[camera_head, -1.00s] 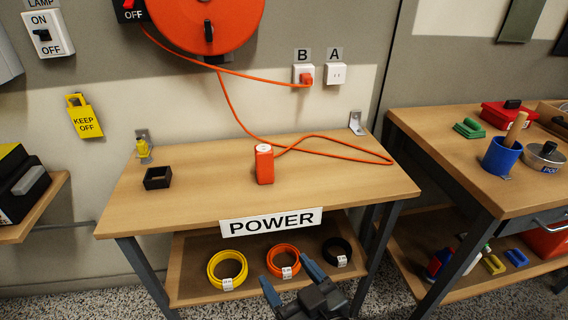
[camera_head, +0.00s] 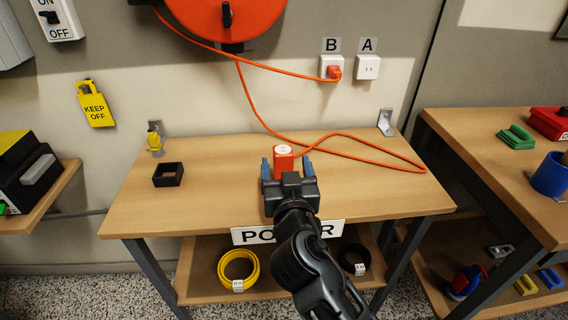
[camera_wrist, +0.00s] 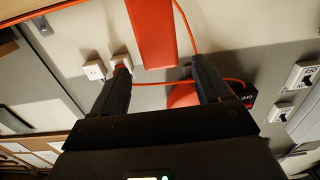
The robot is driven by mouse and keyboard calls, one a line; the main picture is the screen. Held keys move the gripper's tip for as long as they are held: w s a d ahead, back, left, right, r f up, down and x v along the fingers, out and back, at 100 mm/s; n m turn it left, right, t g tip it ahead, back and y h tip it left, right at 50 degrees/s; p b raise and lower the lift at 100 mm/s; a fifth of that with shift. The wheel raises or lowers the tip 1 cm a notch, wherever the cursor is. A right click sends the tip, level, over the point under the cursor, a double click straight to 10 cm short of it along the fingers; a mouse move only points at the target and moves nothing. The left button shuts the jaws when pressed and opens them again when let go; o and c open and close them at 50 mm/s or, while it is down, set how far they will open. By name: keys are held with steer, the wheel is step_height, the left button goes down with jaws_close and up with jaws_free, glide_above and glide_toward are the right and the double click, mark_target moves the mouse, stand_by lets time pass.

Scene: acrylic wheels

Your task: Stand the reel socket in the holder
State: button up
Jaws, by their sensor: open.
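The reel socket (camera_head: 283,157) is an orange block with a white socket face on top, standing upright on the power bench, its orange cord leaving it to the right. My gripper (camera_head: 287,166) is open, with a blue-tipped finger on each side of the socket in the head view; its palm hides the socket's lower part. In the wrist view the orange socket (camera_wrist: 152,32) shows between and beyond the open fingers, and I cannot see contact. The holder (camera_head: 168,174) is a black, open-topped square box on the left of the bench.
The orange cord (camera_head: 385,160) loops over the bench's right side and up to the reel (camera_head: 215,12). A small yellow item (camera_head: 154,141) stands at the back left. The bench (camera_head: 215,200) is clear between holder and socket. Cable coils lie on the lower shelf.

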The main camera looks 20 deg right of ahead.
mark_target(284, 156)
steer(key=x, duration=0.3)
steer(key=shift+w+r, duration=0.15)
steer(key=c, duration=1.2)
steer(key=shift+o, duration=0.2)
